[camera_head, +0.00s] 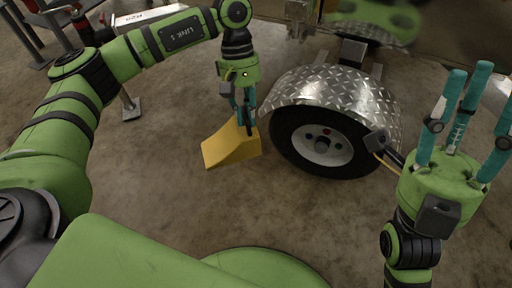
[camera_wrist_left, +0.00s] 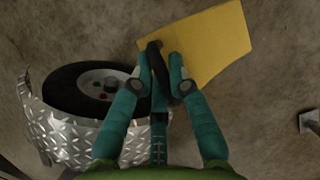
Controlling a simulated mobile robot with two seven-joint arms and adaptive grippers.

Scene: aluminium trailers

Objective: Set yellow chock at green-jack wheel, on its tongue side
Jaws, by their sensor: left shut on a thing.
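The yellow chock (camera_head: 229,146) is a wedge in the head view, just left of the wheel (camera_head: 322,145). My left gripper (camera_head: 246,122) comes down from above and is shut on the chock's wheel-side end. In the left wrist view the fingers (camera_wrist_left: 163,70) close on a dark handle at the end of the chock (camera_wrist_left: 207,42). The wheel also shows there at left (camera_wrist_left: 85,88), with a small gap to the chock. I cannot tell whether the chock touches the floor. My right gripper (camera_head: 463,110) is open and empty, fingers up, at the right. No green jack is clearly identifiable.
A diamond-plate fender (camera_head: 335,92) covers the wheel's top, close to my left gripper. A metal foot plate (camera_head: 132,108) stands on the floor at left. The concrete floor (camera_head: 190,195) in front of the chock is clear.

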